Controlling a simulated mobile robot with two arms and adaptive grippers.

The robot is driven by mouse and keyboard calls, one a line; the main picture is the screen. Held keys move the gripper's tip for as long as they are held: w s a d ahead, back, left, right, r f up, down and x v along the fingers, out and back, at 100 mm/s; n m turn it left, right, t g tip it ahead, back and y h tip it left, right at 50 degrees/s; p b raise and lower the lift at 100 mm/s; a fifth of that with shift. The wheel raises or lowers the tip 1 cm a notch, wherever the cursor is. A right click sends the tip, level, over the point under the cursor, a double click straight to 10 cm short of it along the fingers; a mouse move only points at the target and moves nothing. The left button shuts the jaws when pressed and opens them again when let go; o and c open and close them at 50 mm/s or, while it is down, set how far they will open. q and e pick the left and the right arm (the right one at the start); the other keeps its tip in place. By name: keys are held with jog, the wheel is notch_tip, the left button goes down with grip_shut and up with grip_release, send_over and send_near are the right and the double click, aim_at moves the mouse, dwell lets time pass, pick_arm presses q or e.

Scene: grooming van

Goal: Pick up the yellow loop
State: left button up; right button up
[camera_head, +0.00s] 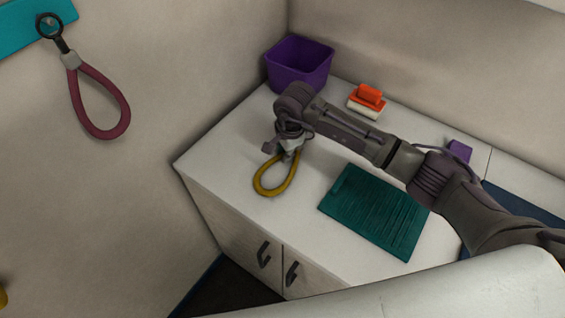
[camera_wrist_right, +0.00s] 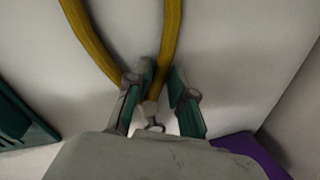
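The yellow loop (camera_head: 274,189) lies on the white counter near its left end, with its rounded end toward the front edge. My right gripper (camera_head: 287,150) is at the loop's narrow end and hides part of it in the head view. In the right wrist view, the yellow loop (camera_wrist_right: 170,30) runs down between the two fingers of my right gripper (camera_wrist_right: 160,88). The fingers stand apart on either side of it and look open, with some space beside the strap. Whether one finger touches it is unclear. My left gripper is not in view.
A purple bin (camera_head: 299,68) stands at the back left of the counter. A red-and-white brush (camera_head: 367,99) and a small purple item (camera_head: 459,150) lie behind my arm. A teal ribbed mat (camera_head: 374,213) lies right of the loop. A maroon loop (camera_head: 101,108) hangs on the left wall.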

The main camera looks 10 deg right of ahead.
grip_shut()
jog(key=shift+r, duration=0.1)
